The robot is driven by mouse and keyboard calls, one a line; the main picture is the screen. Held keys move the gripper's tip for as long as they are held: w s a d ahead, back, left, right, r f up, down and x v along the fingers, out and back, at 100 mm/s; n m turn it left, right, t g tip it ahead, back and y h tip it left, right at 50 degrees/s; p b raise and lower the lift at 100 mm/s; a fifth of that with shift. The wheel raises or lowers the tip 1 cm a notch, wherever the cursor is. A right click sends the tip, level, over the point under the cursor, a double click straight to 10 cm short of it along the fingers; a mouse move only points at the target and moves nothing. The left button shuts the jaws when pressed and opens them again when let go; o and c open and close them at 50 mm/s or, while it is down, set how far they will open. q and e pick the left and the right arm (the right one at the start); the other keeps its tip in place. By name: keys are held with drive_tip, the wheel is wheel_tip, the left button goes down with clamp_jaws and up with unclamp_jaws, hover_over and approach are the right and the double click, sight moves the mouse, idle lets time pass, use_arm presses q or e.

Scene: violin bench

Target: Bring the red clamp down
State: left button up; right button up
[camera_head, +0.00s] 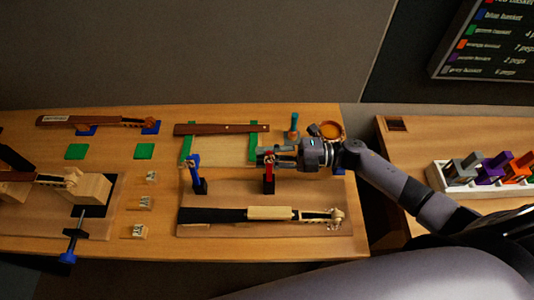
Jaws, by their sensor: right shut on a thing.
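The red clamp (269,182) stands upright on the wooden board at the middle of the bench. My right gripper (272,155) reaches in from the right and is shut on the top of the red clamp. The fingers partly hide the clamp's top. A blue clamp (197,176) stands upright to the left on the same board. A violin neck with a dark fingerboard (215,215) lies along the board in front of both clamps. I cannot tell whether the red clamp's foot touches anything. My left gripper is not in view.
A brown fingerboard strip (221,128) lies across green supports behind the clamps. A teal bottle-like thing (293,122) and an orange dish (331,130) stand behind my right gripper. Small pale blocks (139,202) lie left of the board. A white rack (438,180) holds coloured parts at the right.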

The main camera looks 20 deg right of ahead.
clamp_jaws()
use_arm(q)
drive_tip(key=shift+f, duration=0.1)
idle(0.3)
